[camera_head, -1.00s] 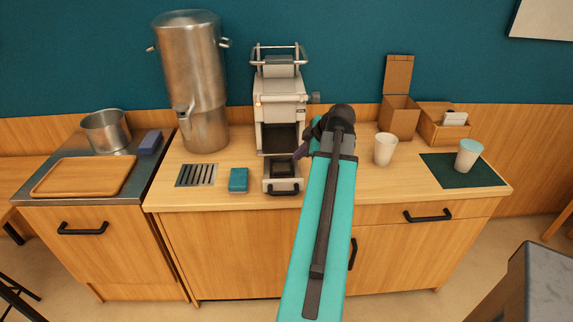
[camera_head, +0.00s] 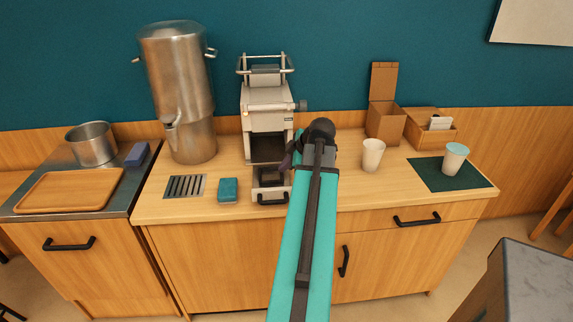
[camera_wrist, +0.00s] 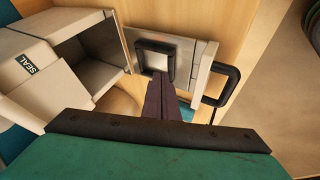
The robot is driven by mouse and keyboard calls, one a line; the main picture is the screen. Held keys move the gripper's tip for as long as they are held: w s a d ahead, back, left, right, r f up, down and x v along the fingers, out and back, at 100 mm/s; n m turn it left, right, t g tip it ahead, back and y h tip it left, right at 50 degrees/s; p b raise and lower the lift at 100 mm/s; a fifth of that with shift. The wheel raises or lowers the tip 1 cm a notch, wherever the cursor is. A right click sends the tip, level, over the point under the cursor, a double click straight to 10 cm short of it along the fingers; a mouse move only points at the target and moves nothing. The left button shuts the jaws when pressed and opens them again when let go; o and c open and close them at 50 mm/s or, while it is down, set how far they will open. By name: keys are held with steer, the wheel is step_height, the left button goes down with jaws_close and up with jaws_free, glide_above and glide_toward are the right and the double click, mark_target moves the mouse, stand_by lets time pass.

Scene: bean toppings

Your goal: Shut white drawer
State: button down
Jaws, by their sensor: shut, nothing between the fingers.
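The white drawer (camera_head: 257,184) juts out from the base of the white and grey machine (camera_head: 268,97). It has a black handle on its front (camera_head: 272,198). The wrist view shows the drawer (camera_wrist: 188,50) open, with a black square frame (camera_wrist: 155,62) in it and the black handle (camera_wrist: 218,84) at the right. My gripper (camera_wrist: 158,80) is shut and empty, its dark fingertips over or beside the drawer's near side; I cannot tell whether they touch. In the head view my gripper (camera_head: 291,157) is right of the machine, partly hidden by my wrist.
A blue-green sponge (camera_head: 228,190) and a drain grate (camera_head: 185,187) lie left of the drawer. A steel urn (camera_head: 178,90) stands behind. A white cup (camera_head: 372,155) and a lidded cup on a dark mat (camera_head: 425,174) stand at the right.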

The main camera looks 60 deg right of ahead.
steer(key=p, duration=0.2)
glide_toward(270, 172)
steer(key=a+f, duration=0.2)
steer(key=f, duration=0.1)
steer(key=shift+s+a, duration=0.1)
steer(key=shift+a, duration=0.3)
steer(key=shift+w+d+f, duration=0.3)
steer(key=shift+w+d, duration=0.1)
steer(key=shift+w, duration=0.1)
steer(key=shift+w+d+p, duration=0.8)
steer(key=shift+w+d, duration=0.1)
steer(key=shift+d, duration=0.35)
steer(key=shift+f, duration=0.1)
steer(key=shift+w+d+f+b, duration=0.1)
steer(key=shift+w+d+b, duration=0.45)
steer(key=shift+d, duration=0.35)
steer(key=shift+w+d+b, duration=0.4)
steer(key=shift+w+d, duration=0.25)
steer(key=shift+d, duration=0.2)
steer(key=shift+w+d+b, duration=0.5)
steer(key=shift+w+d, duration=0.3)
steer(key=shift+d, duration=0.25)
steer(key=shift+w+d+b, duration=0.5)
steer(key=shift+w+d, duration=0.25)
steer(key=shift+d, duration=0.3)
steer(key=shift+a, duration=0.1)
